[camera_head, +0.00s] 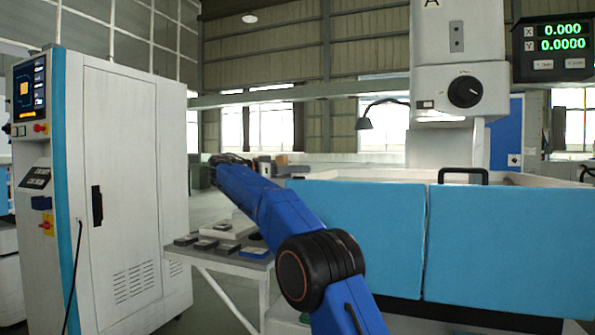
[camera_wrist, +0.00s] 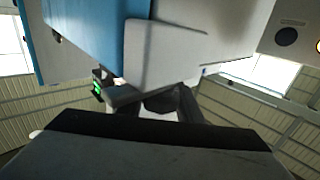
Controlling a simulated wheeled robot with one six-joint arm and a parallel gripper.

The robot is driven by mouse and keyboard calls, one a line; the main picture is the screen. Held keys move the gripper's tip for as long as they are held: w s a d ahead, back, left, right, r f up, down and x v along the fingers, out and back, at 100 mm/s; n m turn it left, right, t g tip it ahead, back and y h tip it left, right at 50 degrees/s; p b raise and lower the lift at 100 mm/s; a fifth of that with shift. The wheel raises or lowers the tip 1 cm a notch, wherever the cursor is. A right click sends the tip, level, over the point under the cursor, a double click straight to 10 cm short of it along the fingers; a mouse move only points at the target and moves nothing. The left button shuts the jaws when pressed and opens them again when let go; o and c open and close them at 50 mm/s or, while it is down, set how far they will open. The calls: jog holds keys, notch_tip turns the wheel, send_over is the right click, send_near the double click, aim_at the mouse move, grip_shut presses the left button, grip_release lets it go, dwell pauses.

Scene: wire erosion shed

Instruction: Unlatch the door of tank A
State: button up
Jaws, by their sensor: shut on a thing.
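Tank A, under the column marked "A" (camera_head: 432,4), has blue front panels (camera_head: 510,245) split by a vertical seam. A black bar handle (camera_head: 463,174) stands on its top edge near the seam. No latch can be made out. My blue arm reaches up and left across the head view, and its dark end is small beside the left panel. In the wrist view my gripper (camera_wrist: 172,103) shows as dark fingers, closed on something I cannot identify. Blue and pale grey panels (camera_wrist: 165,50) fill the top of that view. The fingers' contact point is hidden.
A white and blue control cabinet (camera_head: 125,190) stands at left. A low table (camera_head: 232,262) with several grey blocks is behind my arm. A digital readout (camera_head: 553,50) hangs at upper right. Floor shows between cabinet and table.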

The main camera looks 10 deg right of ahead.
dwell(0.3)
jog(key=o, duration=1)
jog(key=shift+o, duration=0.2)
jog(key=s+a, duration=0.2)
jog(key=a, duration=1.5)
jog(key=shift+s, duration=0.25)
jog(key=shift+a, duration=0.1)
